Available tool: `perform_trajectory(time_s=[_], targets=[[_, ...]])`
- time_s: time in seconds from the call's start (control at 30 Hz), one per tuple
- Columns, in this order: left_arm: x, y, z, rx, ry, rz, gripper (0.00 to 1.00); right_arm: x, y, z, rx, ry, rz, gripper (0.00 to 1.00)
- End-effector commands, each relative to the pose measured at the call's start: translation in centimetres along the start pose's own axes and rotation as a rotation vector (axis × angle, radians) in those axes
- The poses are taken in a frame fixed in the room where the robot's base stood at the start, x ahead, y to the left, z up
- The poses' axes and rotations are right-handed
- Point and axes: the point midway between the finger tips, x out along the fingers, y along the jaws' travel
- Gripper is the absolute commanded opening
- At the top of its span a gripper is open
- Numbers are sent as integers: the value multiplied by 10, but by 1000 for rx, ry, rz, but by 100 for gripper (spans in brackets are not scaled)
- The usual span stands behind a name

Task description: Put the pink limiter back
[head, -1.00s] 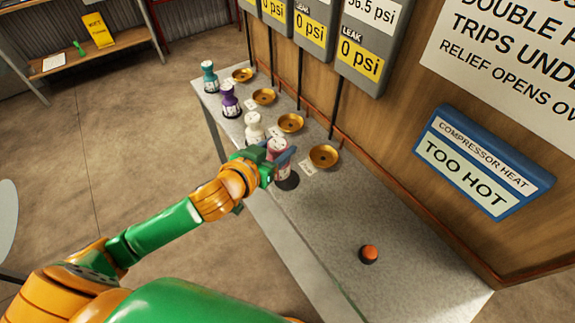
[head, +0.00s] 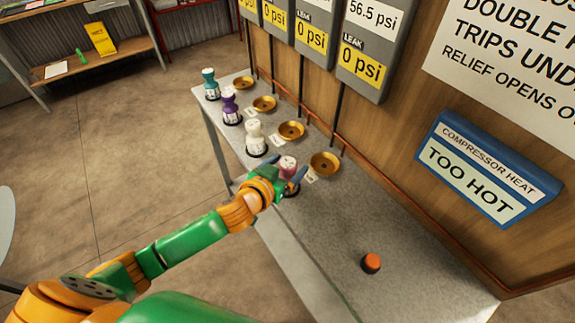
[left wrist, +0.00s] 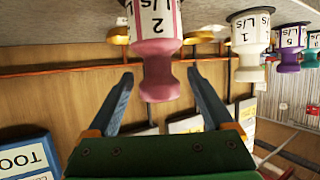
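In the left wrist view, which is upside down, the pink limiter (left wrist: 157,50) shows a "2 L/s" label. My left gripper (head: 291,181) is at it, its blue fingers spread. In the left wrist view the left gripper (left wrist: 160,78) has a finger on each side of the limiter's knob, with clear gaps. My right gripper is not in view.
White (head: 255,138), purple (head: 230,107) and teal (head: 210,84) limiters stand farther along the bench. Several brass dishes, one of them the nearest dish (head: 325,163), line the wall side. An orange-red button (head: 371,262) sits on the otherwise clear near bench (head: 330,225).

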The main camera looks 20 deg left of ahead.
Motion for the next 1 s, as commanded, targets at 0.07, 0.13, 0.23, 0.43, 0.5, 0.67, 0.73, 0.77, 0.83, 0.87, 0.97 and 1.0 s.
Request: perform_trajectory(time_s=[0.07,0.13,0.23,0.43,0.5,0.67,0.73,0.77,0.83,0.87,0.97,1.0], targets=[[0,0,0,0,0,0,86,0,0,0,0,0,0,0],[0,0,0,0,0,0,86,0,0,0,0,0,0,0],[-4,0,-3,0,0,1,86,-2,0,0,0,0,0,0],[-43,0,-1,0,-2,2,86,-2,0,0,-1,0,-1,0],[-63,1,-1,0,-3,4,86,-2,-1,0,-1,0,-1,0],[-100,0,1,0,-4,1,86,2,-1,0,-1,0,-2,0],[-110,0,0,1,-3,0,86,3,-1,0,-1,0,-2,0],[-113,0,0,1,-2,0,86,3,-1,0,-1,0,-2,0],[-118,0,-1,1,-2,0,86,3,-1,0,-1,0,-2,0],[-120,0,-2,1,-1,0,86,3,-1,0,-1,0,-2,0],[-122,0,-2,0,0,0,86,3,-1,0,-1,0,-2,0],[-121,-1,-1,1,-3,-3,86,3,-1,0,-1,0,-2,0]])
